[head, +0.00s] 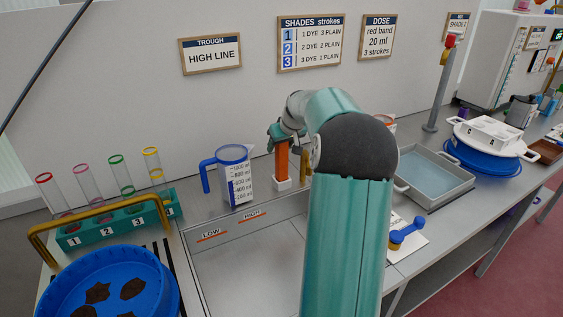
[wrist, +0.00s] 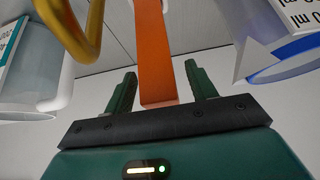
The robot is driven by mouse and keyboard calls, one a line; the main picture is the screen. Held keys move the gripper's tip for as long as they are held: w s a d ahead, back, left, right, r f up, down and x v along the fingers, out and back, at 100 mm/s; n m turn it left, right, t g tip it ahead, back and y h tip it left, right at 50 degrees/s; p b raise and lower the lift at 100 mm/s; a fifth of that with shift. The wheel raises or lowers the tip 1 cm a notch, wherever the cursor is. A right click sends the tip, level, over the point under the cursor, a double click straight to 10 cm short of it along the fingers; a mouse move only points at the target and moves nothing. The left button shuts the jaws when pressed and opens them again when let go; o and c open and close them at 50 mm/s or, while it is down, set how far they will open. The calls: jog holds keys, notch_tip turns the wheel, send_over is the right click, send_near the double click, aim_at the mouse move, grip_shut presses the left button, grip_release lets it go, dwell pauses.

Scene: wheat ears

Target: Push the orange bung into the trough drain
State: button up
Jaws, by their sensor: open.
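The orange bung (head: 281,160) shows as a tall upright orange bar in a white base (head: 283,185), at the back edge of the trough. My gripper (head: 282,132) is at its top, open. In the wrist view the orange bar (wrist: 155,50) lies between the two spread fingers of my gripper (wrist: 160,78), with a gap visible on each side. The trough (head: 245,280) is the grey basin with LOW and HIGH marks on its back wall. I see no drain in it; my arm covers its right part.
A measuring jug (head: 235,175) stands close left of the bung, and a brass tap (head: 304,164) close right. A rack of tubes (head: 120,219), a brass rail (head: 100,212) and a blue bowl (head: 155,265) fill the left. A water tray (head: 432,175) stands right.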

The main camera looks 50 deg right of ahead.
jog(key=shift+s, duration=0.1)
grip_shut()
jog(key=shift+r, duration=0.1)
jog(key=shift+r, duration=0.1)
jog(key=shift+r, duration=0.6)
jog(key=s+a+r, duration=0.6)
jog(key=s+r, duration=0.5)
jog(key=s, duration=0.1)
jog(key=shift+s+r, duration=0.25)
jog(key=shift+r, duration=0.05)
jog(key=shift+f, duration=0.15)
